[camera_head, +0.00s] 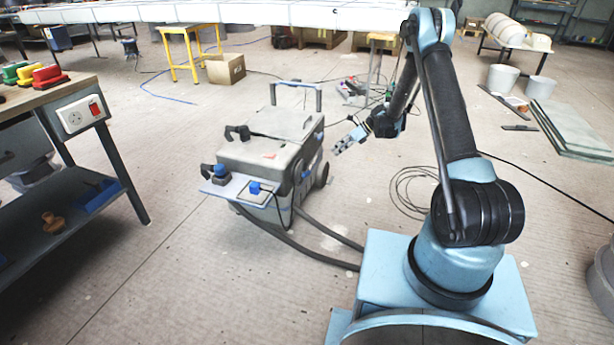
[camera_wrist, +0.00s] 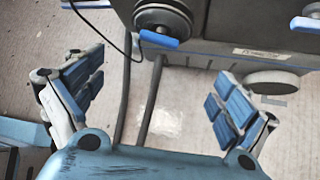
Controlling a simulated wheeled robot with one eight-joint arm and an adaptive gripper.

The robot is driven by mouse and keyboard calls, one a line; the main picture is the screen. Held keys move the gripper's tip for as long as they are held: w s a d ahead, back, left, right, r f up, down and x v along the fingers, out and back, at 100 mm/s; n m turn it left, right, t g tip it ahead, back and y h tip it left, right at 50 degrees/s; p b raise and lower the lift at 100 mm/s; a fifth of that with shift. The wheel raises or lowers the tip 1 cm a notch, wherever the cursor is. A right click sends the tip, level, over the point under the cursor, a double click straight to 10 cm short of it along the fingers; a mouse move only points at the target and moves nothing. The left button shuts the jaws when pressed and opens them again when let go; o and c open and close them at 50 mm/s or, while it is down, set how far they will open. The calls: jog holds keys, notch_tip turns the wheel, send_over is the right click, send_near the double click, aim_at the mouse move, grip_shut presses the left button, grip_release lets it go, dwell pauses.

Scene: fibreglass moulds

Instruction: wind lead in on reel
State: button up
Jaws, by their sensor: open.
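A grey wheeled machine (camera_head: 262,157) stands on the floor left of my arm. In the wrist view a round dark reel (camera_wrist: 163,18) is on its side, with a blue handle (camera_wrist: 158,40) at the reel's lower edge. A thin black lead (camera_wrist: 101,32) loops down to the left of the reel. My gripper (camera_head: 340,147) is to the right of the machine, apart from it. In the wrist view my gripper (camera_wrist: 155,95) has its blue-padded fingers wide apart with nothing between them. The reel's upper part is cut off by the frame.
Two dark hoses (camera_head: 300,243) run from the machine towards my base. Loose black cable (camera_head: 410,190) lies coiled on the floor behind my arm. A workbench (camera_head: 84,88) stands at the left. A yellow stool (camera_head: 190,50) and cardboard box (camera_head: 225,69) are behind. Floor between bench and machine is clear.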

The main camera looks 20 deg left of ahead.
aim_at(308, 172)
jog(key=shift+m, duration=0.4)
jog(key=x, duration=2)
jog(key=shift+d+f, duration=0.15)
jog(key=shift+f, duration=0.4)
